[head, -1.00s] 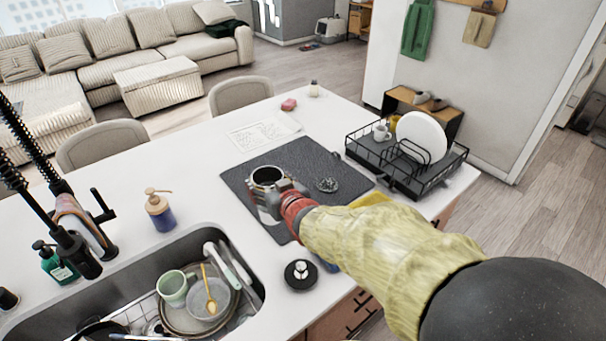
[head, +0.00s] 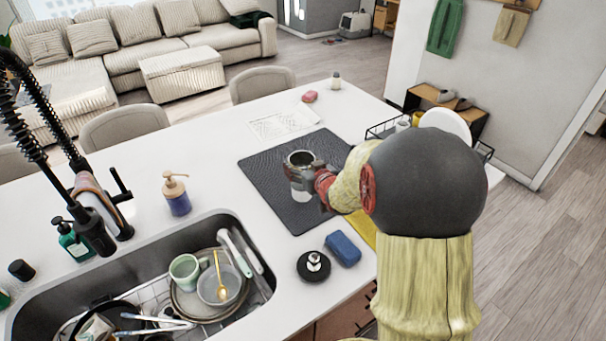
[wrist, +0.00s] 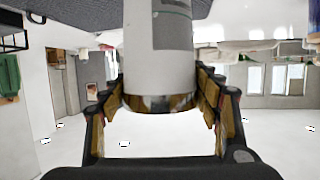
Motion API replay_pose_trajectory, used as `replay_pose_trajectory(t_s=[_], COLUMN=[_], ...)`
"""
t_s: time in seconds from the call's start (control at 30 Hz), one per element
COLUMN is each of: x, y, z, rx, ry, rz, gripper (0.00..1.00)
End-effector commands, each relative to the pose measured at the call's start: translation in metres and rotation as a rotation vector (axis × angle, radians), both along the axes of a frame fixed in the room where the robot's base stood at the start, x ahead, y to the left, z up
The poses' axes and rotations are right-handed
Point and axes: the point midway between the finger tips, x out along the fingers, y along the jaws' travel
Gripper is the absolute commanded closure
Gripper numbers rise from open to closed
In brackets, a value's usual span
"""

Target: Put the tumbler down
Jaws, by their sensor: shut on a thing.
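The tumbler (head: 300,188) is a pale, upright cylinder with a dark open rim, seen over the dark drying mat (head: 270,195) on the island counter. My gripper (head: 306,175) is shut around it from the right. In the wrist view the tumbler (wrist: 158,50) is a white-grey cylinder with a grey label, between the two fingers of my gripper (wrist: 160,100). Whether its base touches the mat cannot be told. My arm hides the right part of the mat.
A dish rack (head: 385,128) stands right of the mat, partly hidden by my arm. A blue sponge (head: 343,248) and a black stopper (head: 313,266) lie in front. The sink (head: 130,275) with dishes and a soap bottle (head: 176,195) are at left. The mat's left part is clear.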

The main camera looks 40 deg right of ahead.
Motion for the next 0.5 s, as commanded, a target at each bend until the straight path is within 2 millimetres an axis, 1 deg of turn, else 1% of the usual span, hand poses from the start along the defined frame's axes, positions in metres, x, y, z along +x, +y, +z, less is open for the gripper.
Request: replay_pose_trajectory(t_s=[0.17,0.27,0.4,0.5], x=[0.003,0.007,0.006,0.006], y=[-0.004,-0.010,-0.009,-0.009], z=[-0.004,-0.013,-0.034,-0.041], rx=[-0.002,-0.001,0.001,-0.002], ry=[-0.003,-0.003,-0.001,-0.003], rz=[-0.001,-0.001,0.000,-0.001], gripper=[0.96,0.96,0.96,0.96])
